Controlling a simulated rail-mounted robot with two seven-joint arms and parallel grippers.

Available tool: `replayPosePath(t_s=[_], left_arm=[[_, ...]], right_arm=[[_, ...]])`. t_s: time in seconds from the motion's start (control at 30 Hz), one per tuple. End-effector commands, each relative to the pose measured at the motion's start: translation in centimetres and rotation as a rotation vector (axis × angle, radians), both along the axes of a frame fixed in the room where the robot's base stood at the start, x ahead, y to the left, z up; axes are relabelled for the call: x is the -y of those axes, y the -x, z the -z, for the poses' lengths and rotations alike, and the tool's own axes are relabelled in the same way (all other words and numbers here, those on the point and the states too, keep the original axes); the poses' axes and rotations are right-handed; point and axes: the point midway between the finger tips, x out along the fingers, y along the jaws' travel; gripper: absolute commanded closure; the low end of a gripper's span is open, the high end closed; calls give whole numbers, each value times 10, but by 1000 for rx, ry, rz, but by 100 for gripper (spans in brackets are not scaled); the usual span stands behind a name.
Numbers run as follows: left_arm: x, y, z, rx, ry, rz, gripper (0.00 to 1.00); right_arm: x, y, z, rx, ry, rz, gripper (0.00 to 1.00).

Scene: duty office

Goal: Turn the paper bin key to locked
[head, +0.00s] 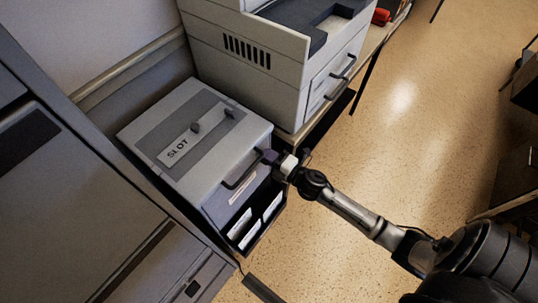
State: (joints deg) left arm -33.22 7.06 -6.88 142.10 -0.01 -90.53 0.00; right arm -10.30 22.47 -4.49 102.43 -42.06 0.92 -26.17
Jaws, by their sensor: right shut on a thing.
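The paper bin (192,137) is a grey box with a darker top panel and a raised strip marked "SLOT" (178,154). Its front has a dark bar handle (241,172) and a pale label. My right gripper (272,158) reaches in from the right to the upper right of the bin's front, beside the handle. It is shut on a small dark purplish piece there, which looks like the key. The fingers hide most of that piece, and I cannot tell which way it is turned. My left gripper is not in view.
Below the bin's front are dark trays with white cards (240,224). A large printer-like machine (264,59) stands behind on a table. A grey cabinet (75,190) fills the left. The speckled floor (400,145) at right is mostly clear.

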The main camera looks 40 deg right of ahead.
Motion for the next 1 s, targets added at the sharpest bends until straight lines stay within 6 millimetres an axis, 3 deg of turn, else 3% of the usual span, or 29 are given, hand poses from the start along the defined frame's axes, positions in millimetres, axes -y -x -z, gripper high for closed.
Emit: replayPosePath(t_s=[0.37, 0.4, 0.63, 1.0], left_arm=[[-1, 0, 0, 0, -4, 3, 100], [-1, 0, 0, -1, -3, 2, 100], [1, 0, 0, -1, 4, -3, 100], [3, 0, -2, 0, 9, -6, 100]], right_arm=[[0, 0, 0, -1, -8, 0, 100], [0, 0, 0, -1, -8, 0, 86], [0, 0, 0, -1, -6, 0, 64], [1, 7, 1, -3, -6, 1, 63]])
